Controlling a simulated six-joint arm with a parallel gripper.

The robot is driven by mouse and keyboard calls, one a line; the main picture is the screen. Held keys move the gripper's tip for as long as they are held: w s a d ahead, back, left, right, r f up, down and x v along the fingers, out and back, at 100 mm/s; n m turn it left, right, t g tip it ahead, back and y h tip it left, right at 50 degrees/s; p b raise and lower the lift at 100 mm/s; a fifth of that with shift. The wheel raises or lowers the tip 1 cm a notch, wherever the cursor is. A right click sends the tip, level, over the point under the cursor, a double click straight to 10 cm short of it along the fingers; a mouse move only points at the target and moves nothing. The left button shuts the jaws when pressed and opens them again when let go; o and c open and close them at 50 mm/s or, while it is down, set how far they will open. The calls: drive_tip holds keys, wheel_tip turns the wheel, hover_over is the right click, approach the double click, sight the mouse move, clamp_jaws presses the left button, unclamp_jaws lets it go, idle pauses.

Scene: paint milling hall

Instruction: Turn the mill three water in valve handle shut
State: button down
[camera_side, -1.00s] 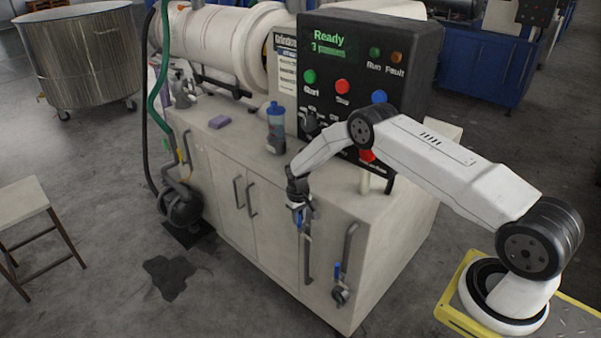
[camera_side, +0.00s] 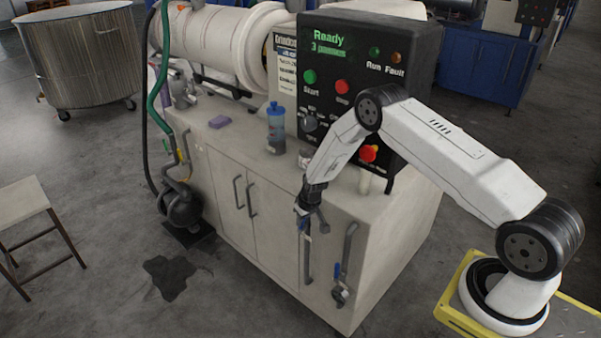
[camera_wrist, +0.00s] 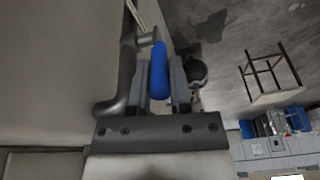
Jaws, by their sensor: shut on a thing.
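A blue valve handle (camera_wrist: 160,72) lies between the two fingers of my gripper (camera_wrist: 160,88) in the wrist view, lengthwise along them. Its far end meets a grey valve on a bent grey pipe (camera_wrist: 122,75). In the side view my gripper (camera_side: 305,213) is at the left of two pipes on the cabinet front, and only a little blue of the handle (camera_side: 307,228) shows below it. My gripper is shut on this handle. A second blue valve handle (camera_side: 337,269) stands upright on the right pipe. I cannot read a label on either valve.
The cabinet (camera_side: 262,195) carries a black control panel (camera_side: 352,115) reading Ready 3, a blue bottle (camera_side: 276,127) and a purple sponge (camera_side: 220,122). A stool (camera_side: 25,200) stands at the left.

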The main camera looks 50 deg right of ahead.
drive_tip(key=c, duration=0.5)
unclamp_jaws()
drive_tip(key=shift+c, duration=0.2)
drive_tip(key=shift+r, duration=0.15)
drive_tip(key=v, duration=0.7)
drive_tip(key=shift+r, duration=0.2)
drive_tip(key=shift+s, duration=0.15)
drive_tip(key=shift+c, duration=0.2)
